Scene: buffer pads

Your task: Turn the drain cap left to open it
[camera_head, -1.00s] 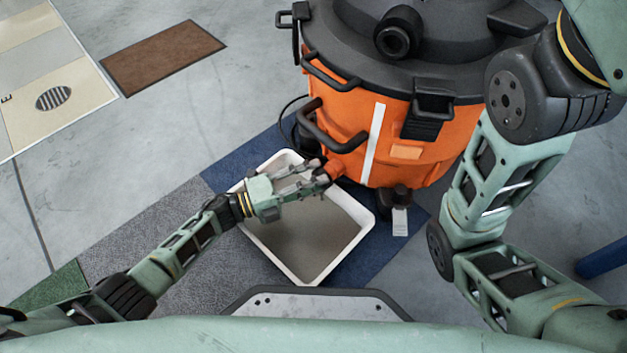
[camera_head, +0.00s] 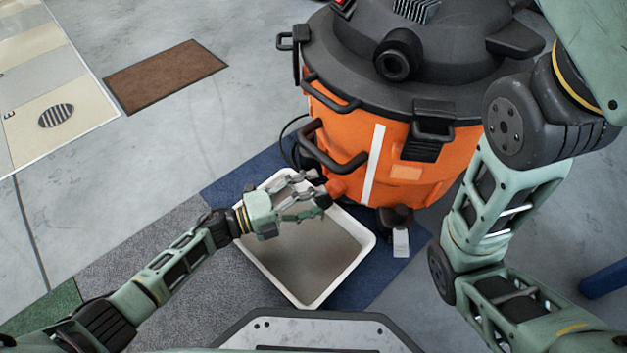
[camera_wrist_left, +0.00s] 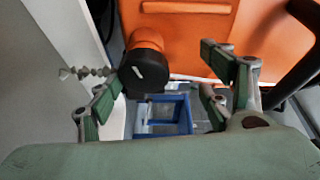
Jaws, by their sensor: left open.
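The drain cap (camera_wrist_left: 148,75) is a round dark cap with a short slanted white mark. It sits on an orange drain stub (camera_head: 336,187) low on the orange vacuum drum (camera_head: 392,165). My left gripper (camera_head: 318,188) is open at the stub, over the white tray. In the left wrist view the cap lies between the spread fingers (camera_wrist_left: 163,75), nearer the left one, with a visible gap to the right one. Whether the left finger touches it I cannot tell. My right arm shows at the right, but its gripper is out of view.
A white-rimmed tray (camera_head: 362,246) lies under the stub on blue and grey mats. The drum's black handle (camera_head: 335,160) is just above my left gripper. A brown mat (camera_head: 165,75) lies at upper left. A blue bar (camera_head: 605,280) is at far right. Bare floor is free at left.

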